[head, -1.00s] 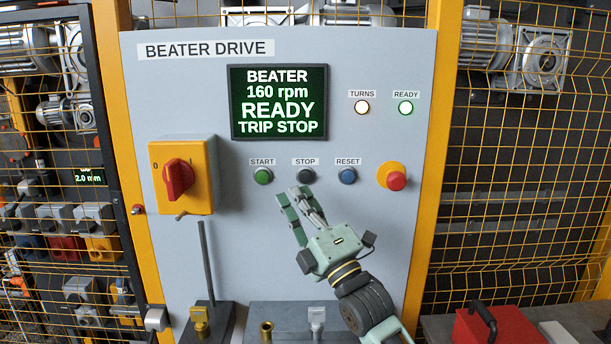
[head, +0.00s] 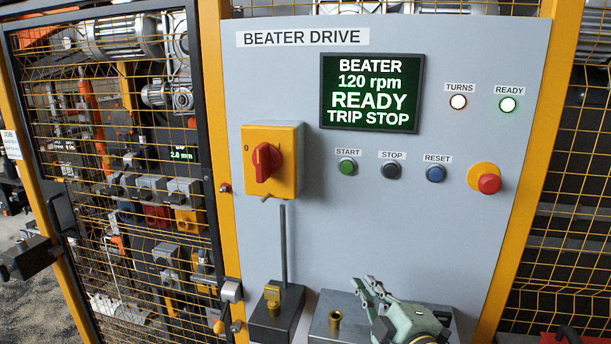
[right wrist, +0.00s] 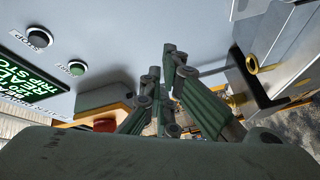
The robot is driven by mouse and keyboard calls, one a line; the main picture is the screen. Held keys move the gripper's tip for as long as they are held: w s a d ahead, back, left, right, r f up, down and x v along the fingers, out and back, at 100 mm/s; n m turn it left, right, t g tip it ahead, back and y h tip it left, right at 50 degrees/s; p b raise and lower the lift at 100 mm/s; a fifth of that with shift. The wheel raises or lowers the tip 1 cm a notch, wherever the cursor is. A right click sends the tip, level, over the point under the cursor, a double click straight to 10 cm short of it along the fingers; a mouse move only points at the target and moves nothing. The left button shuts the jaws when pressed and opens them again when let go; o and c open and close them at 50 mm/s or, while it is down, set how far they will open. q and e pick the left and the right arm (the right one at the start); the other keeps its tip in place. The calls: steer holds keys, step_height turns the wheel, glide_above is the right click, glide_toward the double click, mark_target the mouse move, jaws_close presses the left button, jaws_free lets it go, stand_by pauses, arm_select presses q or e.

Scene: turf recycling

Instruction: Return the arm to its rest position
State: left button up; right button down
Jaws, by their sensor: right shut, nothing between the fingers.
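My right gripper (head: 368,288) is low in front of the beater drive panel (head: 440,230), below the button row. Its green fingers are shut with nothing between them. They also show in the right wrist view (right wrist: 165,75). The screen (head: 371,93) reads BEATER 120 rpm READY TRIP STOP. The green START button (head: 347,167), black STOP button (head: 391,170) and blue RESET button (head: 435,173) are clear of the gripper. The TURNS lamp (head: 458,102) and READY lamp (head: 507,104) are lit. My left gripper is not in view.
A red rotary switch (head: 266,162) on a yellow box and a red stop knob (head: 488,183) stick out from the panel. Below stand a dark block with an upright rod (head: 284,245) and a brass fitting (head: 335,322). A mesh gate (head: 100,180) is at left.

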steer(key=s+d+f+m+g+h, duration=0.25)
steer(key=s+f+m+g, duration=0.55)
steer(key=s+f, duration=1)
steer(key=s+d+f+m+g+h, duration=0.1)
steer(key=s+f+m+g, duration=0.25)
steer(key=s, duration=0.45)
steer(key=s+d+f+m+g+h, duration=0.15)
steer(key=s+f, duration=0.25)
steer(key=s, duration=0.5)
step_height(320, 180, down, 28)
steer(key=s+g+b, duration=0.2)
steer(key=b, duration=0.1)
steer(key=s+d+f+g+b, duration=0.1)
steer(key=s+d+f, duration=0.1)
steer(key=s+f, duration=1.5)
steer(key=shift+s+f+m+y+b, duration=0.2)
steer(key=shift+f+m+y+b, duration=0.1)
steer(key=shift+f, duration=0.65)
